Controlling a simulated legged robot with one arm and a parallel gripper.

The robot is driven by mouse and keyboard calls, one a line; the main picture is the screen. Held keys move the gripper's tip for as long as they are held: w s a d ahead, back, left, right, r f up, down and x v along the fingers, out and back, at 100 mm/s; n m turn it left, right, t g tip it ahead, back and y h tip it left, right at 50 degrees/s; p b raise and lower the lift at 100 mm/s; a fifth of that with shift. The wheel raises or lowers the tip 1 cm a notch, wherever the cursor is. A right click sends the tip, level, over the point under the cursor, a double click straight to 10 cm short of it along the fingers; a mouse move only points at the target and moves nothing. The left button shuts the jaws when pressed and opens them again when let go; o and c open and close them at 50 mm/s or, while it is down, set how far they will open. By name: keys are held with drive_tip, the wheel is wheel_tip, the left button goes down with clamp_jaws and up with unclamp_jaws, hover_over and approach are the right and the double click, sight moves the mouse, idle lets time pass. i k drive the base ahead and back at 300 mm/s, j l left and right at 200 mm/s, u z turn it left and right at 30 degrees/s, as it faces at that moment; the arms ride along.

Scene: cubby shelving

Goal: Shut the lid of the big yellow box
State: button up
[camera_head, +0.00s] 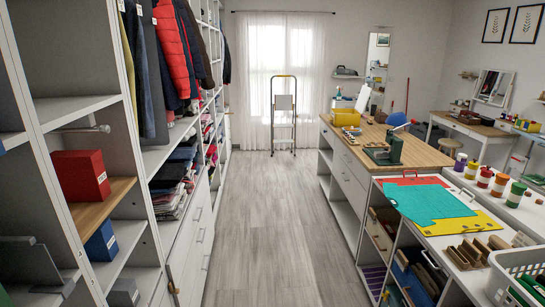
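A yellow box (345,118) sits near the far left end of the wooden-topped counter (425,157), on the right side of the aisle. It is small in the picture, and I cannot tell how its lid stands. A pale tilted panel (363,98) shows just behind and to the right of it; I cannot tell whether it belongs to the box. My gripper is not in view.
A clear grey floor aisle (268,220) runs between tall shelving (118,150) on the left and the counter. A dark green machine (385,152) and a blue round object (396,120) share the counter.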

sight(363, 98)
drive_tip(key=i, duration=5.35)
drive_tip(key=i+u, duration=0.2)
drive_tip(key=i, duration=0.35)
drive_tip(key=i+u, duration=0.2)
drive_tip(key=i, duration=0.4)
drive_tip(key=i+l+u, duration=0.2)
drive_tip(key=i, duration=0.35)
drive_tip(key=i+l+u, duration=0.25)
drive_tip(key=i+u, duration=0.15)
drive_tip(key=i+l+u, duration=0.65)
drive_tip(key=l+u, duration=0.2)
drive_tip(key=i+l+u, duration=0.2)
drive_tip(key=l+u, duration=0.2)
drive_tip(key=l, duration=0.15)
drive_tip(key=z, duration=1.55)
